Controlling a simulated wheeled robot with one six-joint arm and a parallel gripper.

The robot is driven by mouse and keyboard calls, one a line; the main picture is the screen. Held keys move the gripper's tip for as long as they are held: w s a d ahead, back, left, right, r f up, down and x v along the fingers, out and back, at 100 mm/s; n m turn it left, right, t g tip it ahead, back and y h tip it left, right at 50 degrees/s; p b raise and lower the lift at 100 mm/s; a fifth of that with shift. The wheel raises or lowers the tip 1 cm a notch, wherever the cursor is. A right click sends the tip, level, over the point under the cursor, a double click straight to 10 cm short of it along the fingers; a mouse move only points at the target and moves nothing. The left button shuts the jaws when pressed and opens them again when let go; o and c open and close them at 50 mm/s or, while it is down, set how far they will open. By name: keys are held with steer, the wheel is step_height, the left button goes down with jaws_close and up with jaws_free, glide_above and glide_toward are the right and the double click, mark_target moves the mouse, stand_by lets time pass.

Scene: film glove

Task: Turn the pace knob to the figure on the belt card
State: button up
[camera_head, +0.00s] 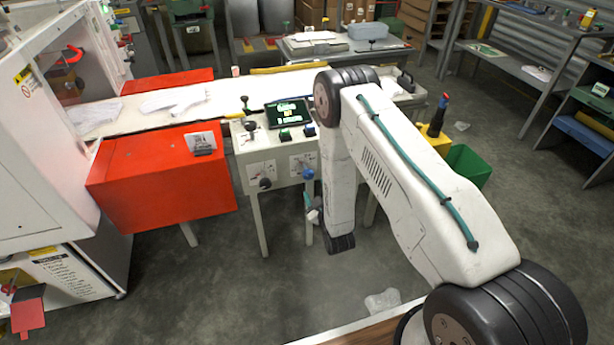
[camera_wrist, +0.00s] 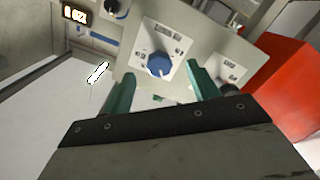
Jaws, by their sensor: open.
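A blue knob (camera_wrist: 159,64) sits on a white dial plate (camera_wrist: 166,45) on the pale control panel; its scale is too small to read surely. It also shows in the head view (camera_head: 308,174). My gripper (camera_wrist: 162,74) is open, its green fingers on either side of the blue knob in the picture; I cannot tell whether they touch it. A dark knob (camera_head: 265,183) has its own dial and is partly hidden by a finger in the wrist view. Which knob is the pace knob is not legible. A small white card (camera_head: 201,141) stands on the red guard; its figure is unreadable.
A lit display (camera_head: 287,113) and several buttons top the panel. The red guard (camera_head: 160,185) stands left of it, beside the white belt (camera_head: 140,110). A green bin (camera_head: 468,165) is at right. The floor before the panel is mostly clear.

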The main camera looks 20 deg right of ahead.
mark_target(309, 177)
steer(key=shift+w+a+r+t, duration=0.2)
steer(key=shift+w+r+t, duration=0.15)
steer(key=shift+r, duration=0.25)
steer(key=w, duration=0.7)
steer(key=shift+w, duration=0.1)
steer(key=shift+c, duration=0.2)
